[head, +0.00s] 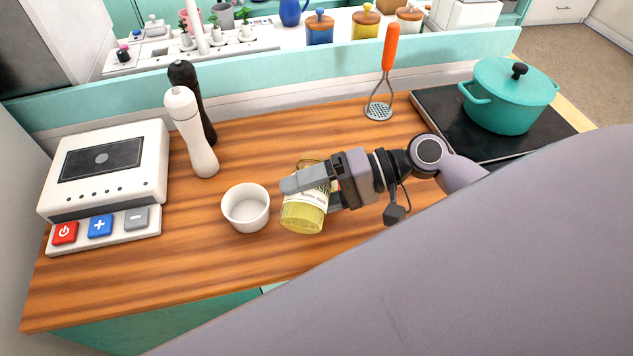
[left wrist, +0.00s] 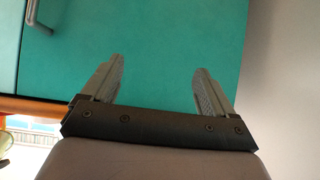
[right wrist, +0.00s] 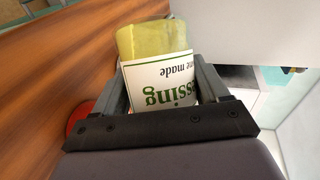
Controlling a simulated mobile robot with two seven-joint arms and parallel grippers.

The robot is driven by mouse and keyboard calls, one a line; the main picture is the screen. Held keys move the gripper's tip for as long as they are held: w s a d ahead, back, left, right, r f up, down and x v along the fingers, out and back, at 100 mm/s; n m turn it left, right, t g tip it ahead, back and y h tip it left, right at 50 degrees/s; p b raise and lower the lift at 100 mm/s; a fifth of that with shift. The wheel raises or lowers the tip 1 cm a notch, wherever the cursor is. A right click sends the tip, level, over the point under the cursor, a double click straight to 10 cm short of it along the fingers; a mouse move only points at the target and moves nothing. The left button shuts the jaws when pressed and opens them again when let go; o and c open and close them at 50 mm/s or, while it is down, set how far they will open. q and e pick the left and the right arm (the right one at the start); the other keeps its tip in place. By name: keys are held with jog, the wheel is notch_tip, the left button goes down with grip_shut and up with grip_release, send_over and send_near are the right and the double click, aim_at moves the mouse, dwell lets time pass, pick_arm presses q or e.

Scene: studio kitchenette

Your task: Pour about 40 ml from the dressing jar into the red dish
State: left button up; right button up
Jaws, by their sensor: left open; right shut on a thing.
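The dressing jar (head: 303,218), clear with yellow-green contents and a white label, is held in my right gripper (head: 318,190). My left gripper (left wrist: 160,85) is open and empty before a teal cupboard front.
A white device with buttons (head: 108,165) stands at the left. White (head: 193,140) and dark (head: 188,85) mills stand behind the dish. A masher (head: 386,70) and teal pot (head: 507,98) are farther right. My arm hides the counter's front right.

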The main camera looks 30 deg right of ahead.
jog(key=shift+s+a, duration=0.1)
jog(key=shift+a, duration=0.1)
dwell(0.5)
jog(key=shift+r, duration=0.1)
jog(key=shift+s+a+f+n+h+b, duration=0.1)
jog(key=shift+s+f+n+h+b, duration=0.15)
jog(key=shift+f+n+b, duration=0.45)
notch_tip(320, 180, up, 2)
jog(key=shift+n+t+h+p, duration=0.4)
jog(key=shift+h+p, duration=0.05)
jog(key=shift+p, duration=0.7)
jog(key=shift+w+f+n, duration=0.1)
jog(key=shift+w+n, duration=0.05)
jog(key=shift+n, duration=0.25)
jog(key=shift+f+t+h, duration=0.15)
jog(key=shift+t+h, duration=0.15)
